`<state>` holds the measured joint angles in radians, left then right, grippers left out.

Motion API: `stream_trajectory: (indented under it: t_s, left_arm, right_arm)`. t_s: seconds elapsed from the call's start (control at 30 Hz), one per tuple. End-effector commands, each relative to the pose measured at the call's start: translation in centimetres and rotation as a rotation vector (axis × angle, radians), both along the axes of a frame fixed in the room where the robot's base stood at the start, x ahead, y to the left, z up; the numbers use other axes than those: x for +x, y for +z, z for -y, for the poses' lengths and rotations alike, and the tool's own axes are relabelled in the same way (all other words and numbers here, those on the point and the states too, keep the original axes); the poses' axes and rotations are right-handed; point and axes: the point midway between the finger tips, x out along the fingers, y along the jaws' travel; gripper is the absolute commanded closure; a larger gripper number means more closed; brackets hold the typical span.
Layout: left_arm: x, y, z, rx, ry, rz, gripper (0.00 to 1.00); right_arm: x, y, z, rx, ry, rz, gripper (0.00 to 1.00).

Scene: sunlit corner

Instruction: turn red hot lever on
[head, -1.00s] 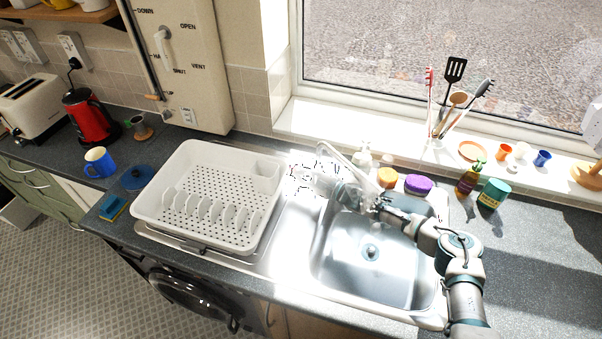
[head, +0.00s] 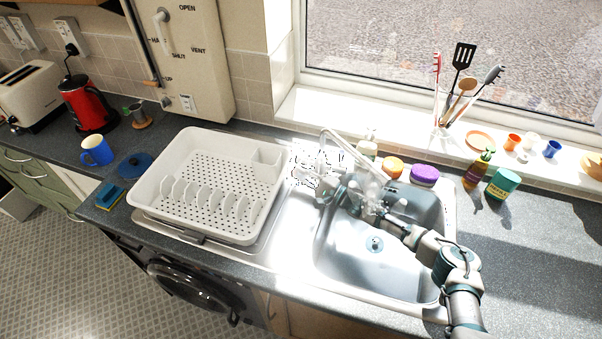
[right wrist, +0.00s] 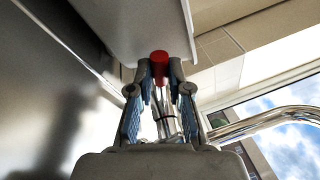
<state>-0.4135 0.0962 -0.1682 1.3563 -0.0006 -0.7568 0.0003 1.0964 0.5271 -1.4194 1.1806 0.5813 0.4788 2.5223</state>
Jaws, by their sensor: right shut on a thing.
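The red hot lever (right wrist: 159,62) shows in the right wrist view as a red cap on a chrome stem. My right gripper (right wrist: 160,72) is shut on it, one finger on each side of the red end. In the head view my right gripper (head: 332,190) is over the sink's left back corner, by the tap's base. Strong glare there hides the lever and fingertips. The chrome tap spout (head: 350,148) arches above the gripper; it also shows at the right of the right wrist view (right wrist: 262,122). My left gripper is not in view.
The sink basin (head: 350,255) lies below my right arm. A white dish rack (head: 165,165) stands to its left. An orange thing (head: 393,166), a purple sponge (head: 425,175) and bottles (head: 478,168) stand behind and right of the basin. The right worktop is mostly clear.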

Motion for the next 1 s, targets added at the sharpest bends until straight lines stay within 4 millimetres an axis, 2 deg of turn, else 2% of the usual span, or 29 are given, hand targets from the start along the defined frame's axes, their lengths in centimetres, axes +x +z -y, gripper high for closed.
stream_trajectory:
  t_s: [0.03,0.07,0.13,0.17,0.43,0.57,0.7,0.87,1.0]
  left_arm:
    - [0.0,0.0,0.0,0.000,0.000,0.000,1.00]
    - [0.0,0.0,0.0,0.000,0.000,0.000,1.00]
    - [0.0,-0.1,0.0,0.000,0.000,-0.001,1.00]
    - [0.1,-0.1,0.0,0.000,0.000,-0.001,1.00]
    - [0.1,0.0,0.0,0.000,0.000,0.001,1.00]
    - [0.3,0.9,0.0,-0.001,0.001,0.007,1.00]
    - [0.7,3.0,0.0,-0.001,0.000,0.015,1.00]
    - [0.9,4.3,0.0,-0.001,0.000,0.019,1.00]
    - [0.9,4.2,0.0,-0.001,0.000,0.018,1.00]
  right_arm:
    - [0.0,-0.3,0.1,-0.004,-0.003,-0.006,1.00]
    - [0.0,-0.3,0.1,-0.004,-0.003,-0.006,0.77]
    - [0.0,-0.3,0.1,-0.004,-0.003,-0.006,0.60]
    - [0.0,-0.3,0.1,-0.003,-0.002,-0.005,0.57]
    - [0.0,0.0,0.0,-0.001,-0.001,-0.006,0.57]
    - [0.1,0.8,0.1,0.017,0.000,-0.050,0.57]
    - [0.7,2.7,0.3,0.080,0.000,-0.199,0.57]
    - [1.8,4.3,0.8,0.172,0.001,-0.423,0.57]
    - [0.2,3.6,3.3,0.191,-0.004,-0.466,0.57]
